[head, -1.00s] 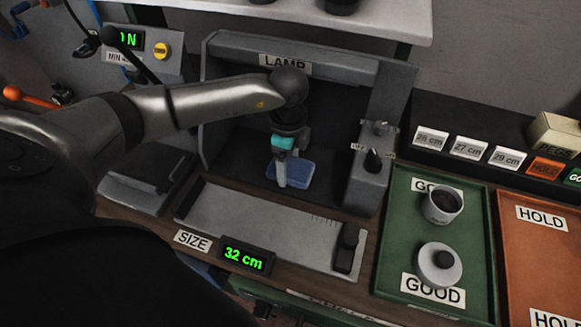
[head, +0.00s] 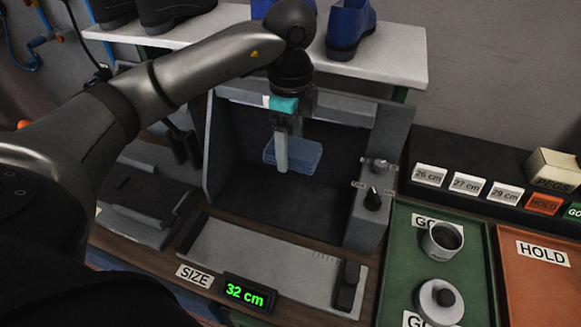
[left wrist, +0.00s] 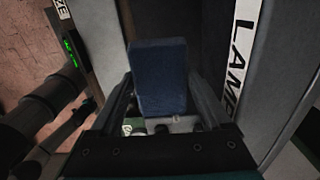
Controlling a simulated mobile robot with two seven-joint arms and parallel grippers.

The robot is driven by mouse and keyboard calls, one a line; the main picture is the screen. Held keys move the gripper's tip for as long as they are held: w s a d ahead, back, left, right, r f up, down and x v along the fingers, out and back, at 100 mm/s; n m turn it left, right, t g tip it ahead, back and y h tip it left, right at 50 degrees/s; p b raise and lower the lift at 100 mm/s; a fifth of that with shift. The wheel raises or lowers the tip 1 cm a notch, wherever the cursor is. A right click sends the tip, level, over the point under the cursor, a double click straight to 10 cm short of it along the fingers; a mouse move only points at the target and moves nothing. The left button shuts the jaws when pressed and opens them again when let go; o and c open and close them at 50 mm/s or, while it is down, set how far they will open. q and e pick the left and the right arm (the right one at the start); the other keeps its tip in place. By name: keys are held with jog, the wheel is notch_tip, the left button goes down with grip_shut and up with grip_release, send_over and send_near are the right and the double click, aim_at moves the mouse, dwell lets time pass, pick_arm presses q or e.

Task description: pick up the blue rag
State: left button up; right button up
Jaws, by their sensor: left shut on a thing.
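The blue rag (head: 297,154) is a flat blue block-like piece in front of the lamp booth's dark opening. My left gripper (head: 282,168) is shut on it and holds it up, clear of the booth floor. In the left wrist view the rag (left wrist: 160,78) sits between the two fingers of the left gripper (left wrist: 165,110). The finger hides part of the rag in the head view. My right gripper is not in view.
The grey lamp booth (head: 215,150) stands around the rag. A size gauge (head: 260,258) reading 32 cm lies in front. A shelf (head: 400,62) with shoes is above.

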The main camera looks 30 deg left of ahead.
aim_at(291, 146)
pick_arm(q)
notch_tip(291, 146, up, 11)
jog(key=p, duration=0.2)
jog(key=shift+f, duration=0.1)
